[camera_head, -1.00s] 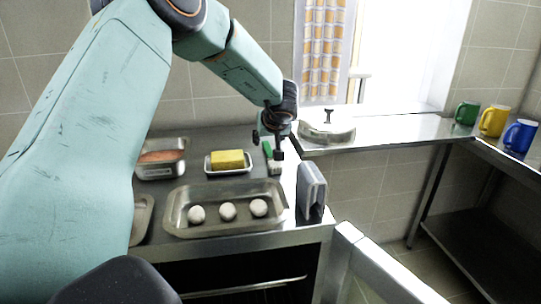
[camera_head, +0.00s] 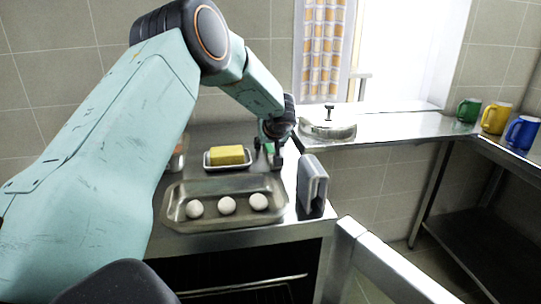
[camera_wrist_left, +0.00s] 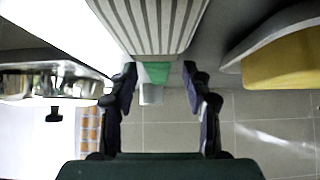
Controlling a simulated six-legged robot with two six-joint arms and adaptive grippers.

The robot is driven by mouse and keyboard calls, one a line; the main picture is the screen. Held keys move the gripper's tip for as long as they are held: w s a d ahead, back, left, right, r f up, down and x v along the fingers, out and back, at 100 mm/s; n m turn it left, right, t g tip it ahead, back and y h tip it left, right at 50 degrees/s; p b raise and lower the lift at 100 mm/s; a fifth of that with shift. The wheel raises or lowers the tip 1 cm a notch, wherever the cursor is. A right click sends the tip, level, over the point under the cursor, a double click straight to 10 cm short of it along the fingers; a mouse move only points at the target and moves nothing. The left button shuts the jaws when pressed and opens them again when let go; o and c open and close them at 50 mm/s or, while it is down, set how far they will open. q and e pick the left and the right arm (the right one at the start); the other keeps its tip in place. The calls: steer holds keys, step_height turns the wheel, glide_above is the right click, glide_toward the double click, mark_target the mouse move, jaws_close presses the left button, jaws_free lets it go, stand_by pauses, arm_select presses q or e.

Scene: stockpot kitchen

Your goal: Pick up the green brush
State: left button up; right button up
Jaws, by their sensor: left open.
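The green brush (camera_head: 269,148) is at the back right of the steel counter, mostly hidden by my left gripper (camera_head: 272,157) in the head view. In the left wrist view a green part of the brush (camera_wrist_left: 155,72) shows between the fingertips of my open left gripper (camera_wrist_left: 160,80). There are gaps on both sides of the green part. A pale striped block (camera_wrist_left: 150,25) borders the green part; I cannot tell if it belongs to the brush. My right gripper is not in view.
A yellow block (camera_head: 227,155) on a white dish lies left of the gripper. A tray (camera_head: 180,222) with three white balls is in front. A grey upright object (camera_head: 312,185) stands at the counter's right edge.

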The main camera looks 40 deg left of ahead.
arm_select(q)
steer(key=shift+c, duration=0.2)
steer(key=shift+w+d, duration=0.1)
steer(key=shift+w, duration=0.05)
steer(key=c, duration=0.9)
jaws_close()
